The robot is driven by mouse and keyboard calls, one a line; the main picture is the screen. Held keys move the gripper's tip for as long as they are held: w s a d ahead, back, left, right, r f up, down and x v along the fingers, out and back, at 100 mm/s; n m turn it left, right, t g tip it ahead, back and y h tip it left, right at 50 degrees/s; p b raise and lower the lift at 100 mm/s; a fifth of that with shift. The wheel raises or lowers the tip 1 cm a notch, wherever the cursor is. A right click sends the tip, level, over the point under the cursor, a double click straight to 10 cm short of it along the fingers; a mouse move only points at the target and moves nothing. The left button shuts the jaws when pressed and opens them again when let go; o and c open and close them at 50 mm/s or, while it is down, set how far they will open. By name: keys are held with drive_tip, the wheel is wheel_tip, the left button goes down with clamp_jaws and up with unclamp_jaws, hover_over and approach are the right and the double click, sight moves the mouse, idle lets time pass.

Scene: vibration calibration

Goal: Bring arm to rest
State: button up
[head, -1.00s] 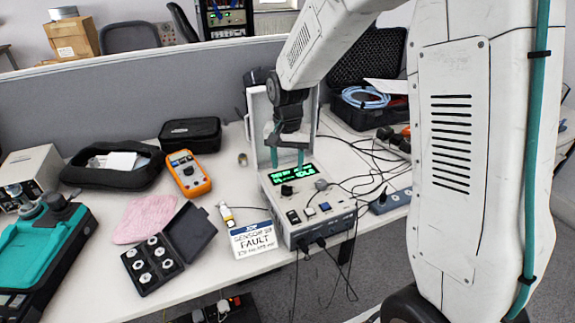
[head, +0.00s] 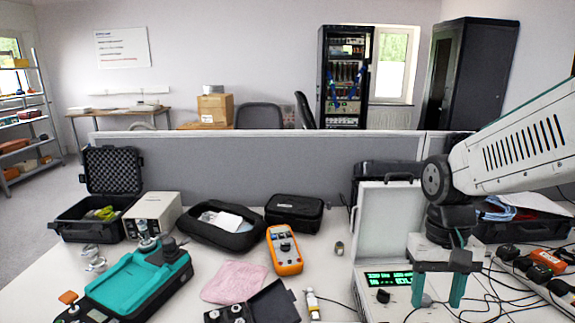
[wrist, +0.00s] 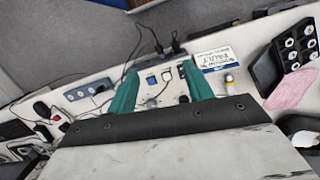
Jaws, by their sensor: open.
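My arm (head: 520,145) reaches in from the right in the head view and bends down at the wrist. My gripper (head: 437,288) points down with its two teal fingers apart and nothing between them. It hangs in front of the calibration unit, which has a green lit display (head: 389,278) and an open grey lid (head: 386,225). In the wrist view my gripper's fingers (wrist: 160,85) are spread over the unit's front panel (wrist: 160,84), clear gaps showing. The front of the unit is cut off in the head view.
An orange multimeter (head: 285,250), a pink cloth (head: 235,282), a black sensor case (head: 270,303) and a teal device (head: 135,280) lie left of the unit. Cables and a power strip (head: 535,280) lie right. A grey partition (head: 260,165) stands behind. The FAULT card (wrist: 217,59) shows in the wrist view.

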drive_tip(key=s+r+t, duration=0.1)
drive_tip(key=s+r, duration=0.2)
drive_tip(key=s, duration=0.3)
drive_tip(key=s+r+n+t, duration=0.1)
drive_tip(key=s+r+t, duration=0.1)
drive_tip(key=s+r, duration=0.2)
drive_tip(key=shift+s+d, duration=0.25)
drive_tip(key=shift+s, duration=1.2)
